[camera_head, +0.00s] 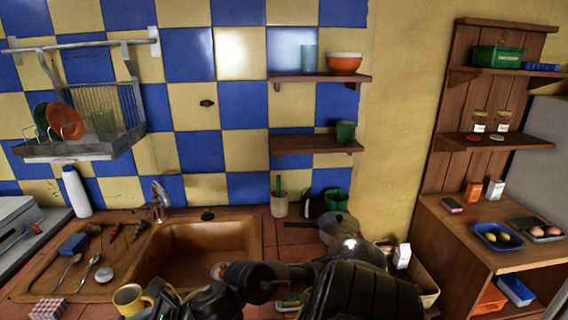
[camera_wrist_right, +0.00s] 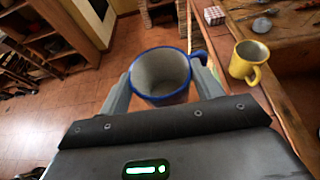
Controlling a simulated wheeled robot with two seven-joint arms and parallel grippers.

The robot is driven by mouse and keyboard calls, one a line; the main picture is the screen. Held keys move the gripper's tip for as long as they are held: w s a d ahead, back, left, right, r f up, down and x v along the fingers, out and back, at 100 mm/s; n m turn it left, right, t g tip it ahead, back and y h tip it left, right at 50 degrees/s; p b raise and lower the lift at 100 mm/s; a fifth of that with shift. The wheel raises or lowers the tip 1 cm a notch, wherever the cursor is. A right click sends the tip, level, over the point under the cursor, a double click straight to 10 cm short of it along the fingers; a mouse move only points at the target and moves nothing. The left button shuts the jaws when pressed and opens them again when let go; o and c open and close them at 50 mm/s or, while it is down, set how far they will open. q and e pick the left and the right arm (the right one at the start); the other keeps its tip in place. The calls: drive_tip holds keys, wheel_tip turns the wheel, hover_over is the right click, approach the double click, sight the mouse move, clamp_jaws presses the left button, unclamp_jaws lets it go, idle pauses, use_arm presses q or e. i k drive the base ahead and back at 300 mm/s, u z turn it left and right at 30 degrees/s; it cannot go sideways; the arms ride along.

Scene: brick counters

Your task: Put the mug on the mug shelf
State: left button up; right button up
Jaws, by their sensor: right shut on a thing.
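In the right wrist view, my right gripper (camera_wrist_right: 163,84) is shut on a mug with a blue rim and blue handle (camera_wrist_right: 165,92). The mug's pale inside faces the camera, its handle points right, and a finger lies on either side. In the head view my right arm reaches in low over the counter front; the held mug cannot be made out there. A yellow mug (camera_head: 128,299) stands on the counter beside my right gripper; it also shows in the wrist view (camera_wrist_right: 247,63). The lower wall shelf (camera_head: 305,146) holds a green mug (camera_head: 345,131). My left gripper is not in view.
The upper wall shelf (camera_head: 318,77) holds a blue glass (camera_head: 309,58) and an orange bowl (camera_head: 344,63). The lower shelf's left part is bare. A pot (camera_head: 337,227), a green container and a utensil holder (camera_head: 279,203) stand below. The sink (camera_head: 205,250) is left of them.

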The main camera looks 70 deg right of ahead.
sight(296, 141)
drive_tip(key=z, duration=1.65)
drive_tip(key=i, duration=0.2)
drive_tip(key=u, duration=0.05)
